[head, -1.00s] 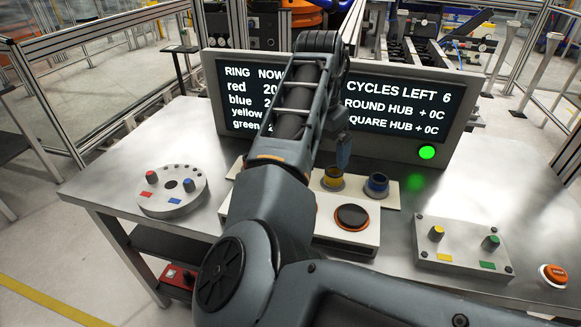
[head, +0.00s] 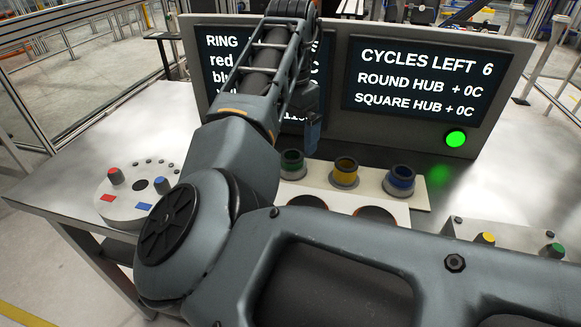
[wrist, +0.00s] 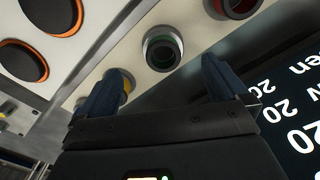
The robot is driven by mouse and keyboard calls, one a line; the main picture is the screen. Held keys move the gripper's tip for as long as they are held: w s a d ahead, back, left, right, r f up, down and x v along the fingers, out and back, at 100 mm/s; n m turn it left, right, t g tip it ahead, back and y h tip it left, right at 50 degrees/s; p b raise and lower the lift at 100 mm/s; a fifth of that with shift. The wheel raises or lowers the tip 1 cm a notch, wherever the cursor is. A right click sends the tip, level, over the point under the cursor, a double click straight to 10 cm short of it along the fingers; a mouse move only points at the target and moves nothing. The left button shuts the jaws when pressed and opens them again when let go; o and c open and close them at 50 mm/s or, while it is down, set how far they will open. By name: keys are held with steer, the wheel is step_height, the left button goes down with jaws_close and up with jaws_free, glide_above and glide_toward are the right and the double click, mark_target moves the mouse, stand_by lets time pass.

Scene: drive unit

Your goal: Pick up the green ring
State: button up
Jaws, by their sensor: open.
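The green ring (head: 292,164) sits in a metal cup on the white strip behind the white block. It also shows in the wrist view (wrist: 163,46) as a dark green ring, ahead of the gap between the fingers. My gripper (wrist: 162,74) is open, its blue fingers apart and nothing between them. In the head view one blue finger (head: 313,130) shows above and a little right of the green ring; the rest is hidden behind my arm. The gripper looks apart from the ring.
The yellow ring (head: 345,170) and blue ring (head: 400,180) stand to the right, and the red ring (wrist: 233,6) is at the wrist view's top. The display panel (head: 487,85) rises close behind. A round hub (head: 130,195) is at left, a square hub (head: 500,236) at right.

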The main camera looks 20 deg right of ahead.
mark_target(292, 158)
steer(key=f, duration=0.8)
steer(key=shift+w+d+f+p, duration=0.1)
steer(key=shift+w+d+p, duration=0.1)
steer(key=shift+w+p, duration=0.15)
steer(key=c, duration=1.5)
steer(key=shift+r, duration=0.2)
steer(key=shift+r+p, duration=1.55)
steer(key=shift+r, duration=4.85)
